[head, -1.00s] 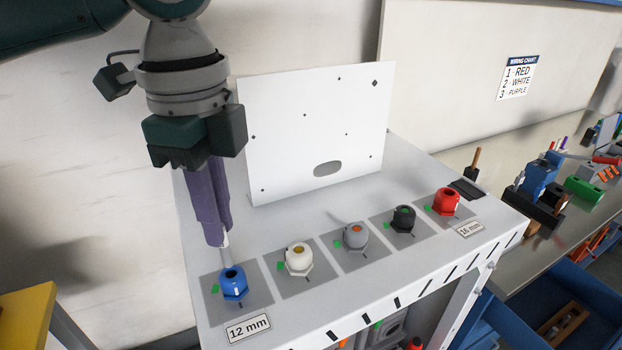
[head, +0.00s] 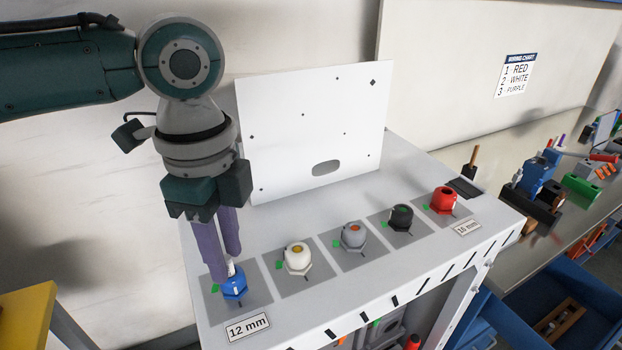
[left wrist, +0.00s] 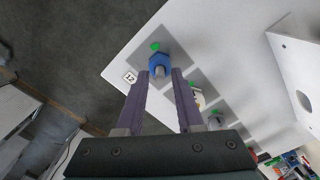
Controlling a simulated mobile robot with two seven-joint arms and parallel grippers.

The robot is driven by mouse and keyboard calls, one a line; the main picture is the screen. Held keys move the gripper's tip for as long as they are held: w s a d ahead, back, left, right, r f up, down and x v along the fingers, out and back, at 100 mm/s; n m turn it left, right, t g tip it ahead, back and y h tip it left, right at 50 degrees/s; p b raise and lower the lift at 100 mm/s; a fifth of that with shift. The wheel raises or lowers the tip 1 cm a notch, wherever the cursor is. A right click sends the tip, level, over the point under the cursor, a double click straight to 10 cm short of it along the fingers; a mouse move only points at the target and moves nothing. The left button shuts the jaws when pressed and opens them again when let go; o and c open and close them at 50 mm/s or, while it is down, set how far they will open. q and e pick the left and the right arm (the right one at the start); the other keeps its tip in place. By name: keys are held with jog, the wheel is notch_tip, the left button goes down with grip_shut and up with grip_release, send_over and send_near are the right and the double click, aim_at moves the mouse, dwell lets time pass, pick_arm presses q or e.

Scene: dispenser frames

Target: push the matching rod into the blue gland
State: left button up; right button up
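The blue gland (head: 236,290) stands on the grey pad at the near left corner of the white cabinet top, by the 12 mm label. My left gripper (head: 224,266) points down over it with its two purple fingers apart. In the left wrist view the blue gland (left wrist: 158,61) lies between and just beyond the open fingertips (left wrist: 160,75). A pale rod (head: 231,269) shows at the top of the gland, partly hidden by the fingers; how deep it sits I cannot tell. No finger clearly grips it. My right gripper is not in view.
White (head: 297,258), grey (head: 353,236), black (head: 401,217) and red (head: 444,200) glands stand in a row to the right. A white upright panel (head: 315,120) is behind them. A bench with coloured parts and blue bins (head: 570,300) is at the right.

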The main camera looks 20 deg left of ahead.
aim_at(226, 257)
pick_arm(q)
jog(key=shift+o, duration=0.3)
jog(key=shift+r, duration=0.2)
notch_tip(226, 257, up, 11)
jog(key=b, duration=0.2)
jog(key=s+d+f+n+t+h, duration=0.2)
jog(key=s+d+f+n+h, duration=0.15)
jog(key=s+d+f, duration=0.45)
jog(key=s+a+f+n+t+y, duration=0.1)
jog(key=s+a+f+n+y, duration=0.2)
jog(key=s+n, duration=0.5)
jog(key=shift+a+f+n+t, duration=0.3)
jog(key=shift+a+f+n, duration=0.55)
jog(key=shift+a+n, duration=0.15)
